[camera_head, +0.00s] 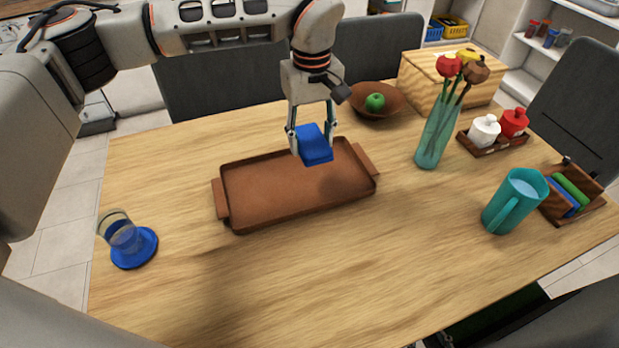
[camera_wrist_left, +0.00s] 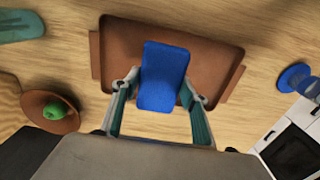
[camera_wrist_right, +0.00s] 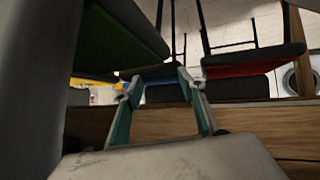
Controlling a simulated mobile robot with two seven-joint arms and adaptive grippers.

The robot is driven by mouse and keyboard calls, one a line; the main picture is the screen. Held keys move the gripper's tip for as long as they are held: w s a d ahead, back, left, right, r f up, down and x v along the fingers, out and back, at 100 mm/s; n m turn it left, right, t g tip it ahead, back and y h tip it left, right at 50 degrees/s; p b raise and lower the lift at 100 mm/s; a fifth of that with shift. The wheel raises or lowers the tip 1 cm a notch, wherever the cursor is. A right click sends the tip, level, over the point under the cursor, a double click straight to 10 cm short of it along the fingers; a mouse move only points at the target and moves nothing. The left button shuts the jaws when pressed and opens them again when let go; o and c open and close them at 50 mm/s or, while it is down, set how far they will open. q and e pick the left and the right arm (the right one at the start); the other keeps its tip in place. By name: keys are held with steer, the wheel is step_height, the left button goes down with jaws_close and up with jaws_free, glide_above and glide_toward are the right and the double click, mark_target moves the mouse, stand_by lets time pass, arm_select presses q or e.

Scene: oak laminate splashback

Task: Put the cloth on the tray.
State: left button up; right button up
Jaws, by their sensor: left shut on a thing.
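The blue cloth (camera_head: 315,146) is a small folded block held in my left gripper (camera_head: 311,134). The gripper is shut on it and holds it above the back edge of the brown tray (camera_head: 270,195). In the left wrist view, the cloth (camera_wrist_left: 162,75) is between the two fingers, with the tray (camera_wrist_left: 115,60) beneath. The tray lies empty on the table. My right gripper (camera_wrist_right: 158,88) shows only in the right wrist view, with its fingers apart and nothing between them, close to a wooden edge.
The table front is clear.

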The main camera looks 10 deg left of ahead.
arm_select(q)
glide_above(311, 188)
step_height(311, 188, down, 9)
steer(key=shift+r+b, duration=0.15)
steer(key=shift+b, duration=0.15)
steer(key=shift+f, duration=0.4)
step_height(311, 188, down, 4)
steer(key=shift+r, duration=0.1)
arm_select(e)
steer(key=shift+w+d+f, duration=0.15)
steer(key=shift+w+d, duration=0.05)
steer(key=shift+w, duration=0.4)
steer(key=shift+s, duration=0.1)
arm_select(q)
steer(key=o, duration=1.1)
steer(key=shift+o, duration=0.2)
arm_select(e)
steer(key=shift+s+f, duration=0.15)
steer(key=shift+s, duration=0.05)
